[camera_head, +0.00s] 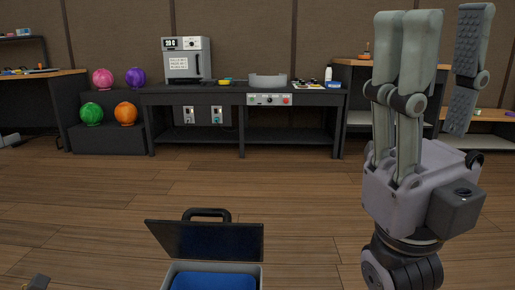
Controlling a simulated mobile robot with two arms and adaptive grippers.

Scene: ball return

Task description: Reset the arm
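My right gripper (440,75) is raised at the right side of the head view, pointing upward. Its fingers are spread apart and nothing is between them. It is in front of the room and touches nothing that I can see. At the lower left corner a small dark piece (38,283) shows at the frame edge; I cannot tell what it is. My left gripper cannot be made out.
An open case (205,240) with a blue inside sits at the bottom centre. A long dark workbench (240,97) with a white machine (187,60) stands at the back. Colored balls, such as a green ball (91,114), rest on a stepped rack. The wooden floor between is clear.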

